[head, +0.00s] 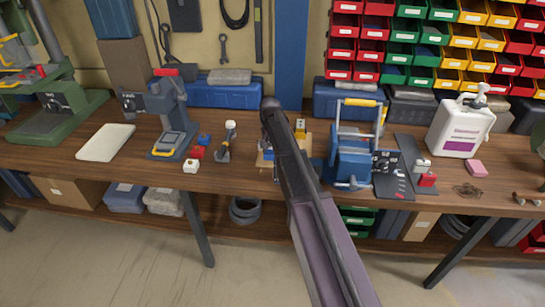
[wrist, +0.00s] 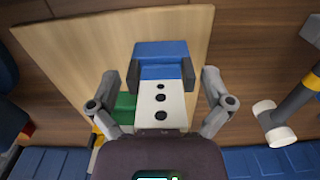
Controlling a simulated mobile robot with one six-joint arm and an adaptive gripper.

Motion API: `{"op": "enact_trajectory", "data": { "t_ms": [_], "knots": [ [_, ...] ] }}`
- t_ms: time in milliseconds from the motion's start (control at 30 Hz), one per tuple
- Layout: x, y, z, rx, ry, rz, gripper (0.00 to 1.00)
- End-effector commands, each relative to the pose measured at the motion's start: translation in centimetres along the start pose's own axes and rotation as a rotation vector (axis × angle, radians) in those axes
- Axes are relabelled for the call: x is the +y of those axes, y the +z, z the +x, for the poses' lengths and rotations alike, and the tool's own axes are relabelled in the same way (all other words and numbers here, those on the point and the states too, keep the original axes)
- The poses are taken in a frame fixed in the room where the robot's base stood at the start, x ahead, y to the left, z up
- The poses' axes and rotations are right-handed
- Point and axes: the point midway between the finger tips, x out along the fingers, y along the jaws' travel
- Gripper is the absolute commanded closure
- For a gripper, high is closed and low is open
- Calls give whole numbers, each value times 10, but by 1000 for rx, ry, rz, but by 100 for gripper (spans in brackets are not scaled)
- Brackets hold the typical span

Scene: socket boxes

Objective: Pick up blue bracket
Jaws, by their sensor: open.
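In the wrist view, a blue bracket (wrist: 162,66) shows between the fingertips of my gripper (wrist: 161,74). The gripper is open, with one dark fingertip on each side of the bracket. Whether the fingertips touch it, I cannot tell. A white block with several dark holes (wrist: 160,103) lies directly below the bracket in the picture, and a green block (wrist: 124,108) is at its left. These lie over a pale wooden board (wrist: 70,58). In the head view, my arm hides the gripper and most of this spot.
A grey tool with white ends (wrist: 272,122) lies to the right in the wrist view. In the head view, a blue machine (head: 350,160) stands right of my arm. A white tray (head: 106,142) is farther left.

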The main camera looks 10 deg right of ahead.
Motion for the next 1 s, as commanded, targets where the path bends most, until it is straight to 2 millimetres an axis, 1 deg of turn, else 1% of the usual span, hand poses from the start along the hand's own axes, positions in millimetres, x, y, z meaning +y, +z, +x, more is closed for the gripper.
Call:
{"op": "enact_trajectory", "data": {
  "t_ms": [300,367,400,467,500,533,567,1000],
  "knots": [
    [0,0,0,0,0,0,0],
    [0,0,0,0,0,0,18],
    [0,0,0,0,0,0,30],
    [0,0,0,0,0,0,48],
    [0,0,0,0,0,0,59],
    [0,0,0,0,0,1,68],
    [0,0,0,0,0,1,74],
    [1,0,-3,0,0,1,74]
  ]
}}
